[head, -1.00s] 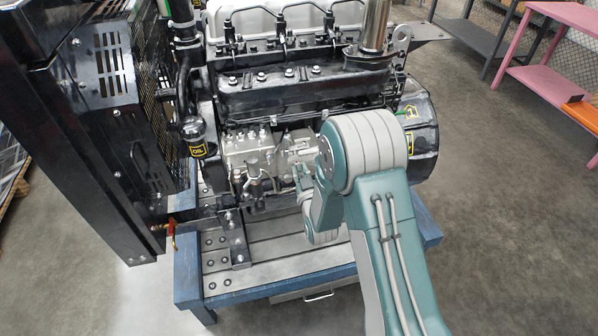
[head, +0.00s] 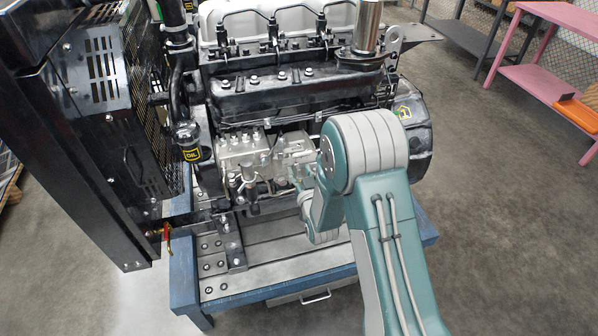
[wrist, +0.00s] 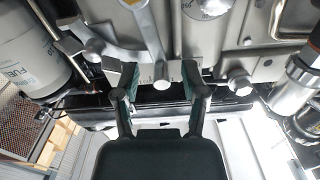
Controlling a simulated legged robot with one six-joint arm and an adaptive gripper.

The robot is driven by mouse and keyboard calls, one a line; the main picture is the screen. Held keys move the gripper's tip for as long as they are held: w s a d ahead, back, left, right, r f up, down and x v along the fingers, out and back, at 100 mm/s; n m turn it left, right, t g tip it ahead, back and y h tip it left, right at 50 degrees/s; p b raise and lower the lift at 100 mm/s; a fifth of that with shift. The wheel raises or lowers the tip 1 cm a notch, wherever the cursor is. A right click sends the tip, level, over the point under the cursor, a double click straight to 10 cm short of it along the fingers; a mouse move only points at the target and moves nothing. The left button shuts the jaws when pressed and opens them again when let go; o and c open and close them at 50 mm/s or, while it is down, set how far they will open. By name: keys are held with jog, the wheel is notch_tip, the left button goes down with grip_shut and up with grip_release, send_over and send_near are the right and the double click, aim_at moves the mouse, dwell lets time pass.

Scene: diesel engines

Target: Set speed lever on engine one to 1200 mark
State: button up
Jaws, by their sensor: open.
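The engine (head: 290,85) stands on a blue-framed bench in the head view, with a yellow-edged marker on its right end. Its light grey pump housing (head: 243,150) is on the near side, left of my arm. My gripper (wrist: 158,82) is open in the wrist view, its two dark green fingers spread in front of this housing. A pale metal bar (wrist: 150,28) runs down from the top toward the gap between the fingers, beside a curved bracket. I cannot tell for sure whether this bar is the speed lever, and I cannot read the 1200 mark. Nothing is visibly gripped.
A white fuel filter (wrist: 25,50) is left of the fingers, and a round knob (wrist: 240,85) is close to the right finger. The black radiator frame (head: 85,130) stands left of the engine. A pink table (head: 545,75) is far right. Floor at right is clear.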

jog(key=v, duration=1.2)
jog(key=s+d+r+m+g+h, duration=0.1)
jog(key=d+r+g+h, duration=0.45)
jog(key=r, duration=0.85)
jog(key=s+d+r+g, duration=0.2)
jog(key=s, duration=0.5)
jog(key=s+d+r+m+g, duration=0.1)
jog(key=s+d+r+g, duration=0.1)
jog(key=s, duration=0.5)
jog(key=s+d+r+g, duration=0.2)
jog(key=s+r, duration=0.2)
jog(key=s, duration=0.3)
jog(key=shift+s+d, duration=0.2)
jog(key=shift+s, duration=0.2)
